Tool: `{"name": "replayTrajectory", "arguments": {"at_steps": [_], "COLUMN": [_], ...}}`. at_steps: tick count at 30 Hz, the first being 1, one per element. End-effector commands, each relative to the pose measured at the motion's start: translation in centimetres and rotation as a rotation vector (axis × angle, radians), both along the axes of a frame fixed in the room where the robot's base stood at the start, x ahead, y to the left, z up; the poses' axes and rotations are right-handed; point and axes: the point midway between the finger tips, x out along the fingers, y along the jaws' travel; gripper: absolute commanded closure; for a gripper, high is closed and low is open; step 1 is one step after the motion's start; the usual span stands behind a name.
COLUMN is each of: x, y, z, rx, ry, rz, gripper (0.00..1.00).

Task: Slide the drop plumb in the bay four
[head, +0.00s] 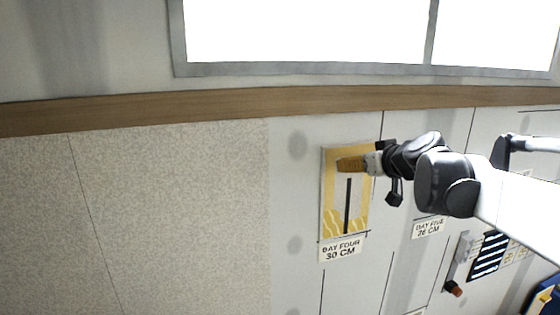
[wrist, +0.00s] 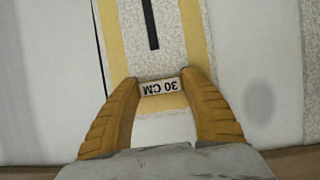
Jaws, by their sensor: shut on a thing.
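The bay four panel (head: 330,185) is a pale speckled board with yellow bands on the wall; it also shows in the wrist view (wrist: 112,35). A dark upright slot (head: 348,207) runs down its middle and shows in the wrist view (wrist: 151,24). My gripper (head: 342,164) is at the panel's top, above the slot. In the wrist view its orange fingers (wrist: 160,84) are shut on a small white plate marked "30 CM" (wrist: 160,87), upside down there, which I take as the drop plumb. In the head view the fingers hide this plate.
A label reading "BAY FOUR 30 CM" (head: 340,250) is below the panel. To the right are a "BAY FIVE 26 CM" label (head: 429,228) and a grey unit with a striped dark panel (head: 489,255). A wooden rail (head: 230,103) runs above. Speckled wallpaper (head: 180,210) covers the left.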

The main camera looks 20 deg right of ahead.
Motion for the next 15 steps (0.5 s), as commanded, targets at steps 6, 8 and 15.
{"name": "replayTrajectory", "arguments": {"at_steps": [6, 8, 15], "x": [0.06, 0.05, 0.09], "y": [0.0, -0.05, -0.47], "z": [0.03, 0.02, 0.0], "rx": [0.0, 0.003, 0.039], "ry": [0.0, -0.001, 0.001], "rz": [0.0, 0.0, 0.0], "gripper": [0.81, 0.81, 0.81]}}
